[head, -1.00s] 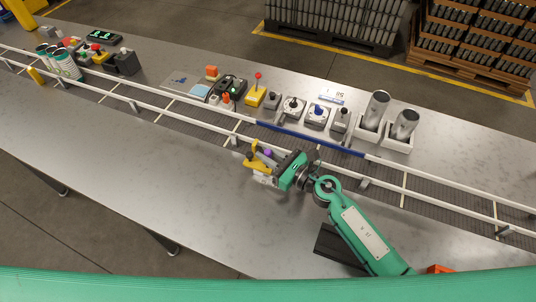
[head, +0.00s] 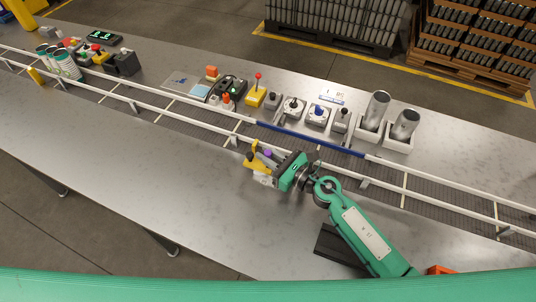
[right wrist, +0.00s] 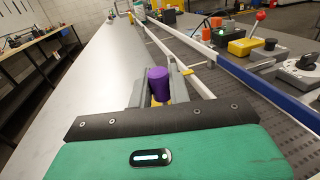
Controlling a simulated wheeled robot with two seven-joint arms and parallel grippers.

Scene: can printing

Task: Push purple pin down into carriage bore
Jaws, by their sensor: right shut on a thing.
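The purple pin (right wrist: 157,86) stands up between the fingers of my right gripper (right wrist: 160,90) in the right wrist view. In the head view the purple pin (head: 267,154) is a small purple spot by the right gripper (head: 268,160), next to a yellow and white piece (head: 257,162) that may be the carriage. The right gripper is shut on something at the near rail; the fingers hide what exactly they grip. The bore is hidden, so I cannot tell how deep the pin sits. My left gripper is not in view.
A conveyor with white rails (head: 200,106) and a blue rail section (head: 310,139) runs across the table (head: 130,170). Beyond it stand a yellow box with a red-knobbed lever (head: 256,92), several small stations and two metal cans (head: 376,108). The near table is mostly clear.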

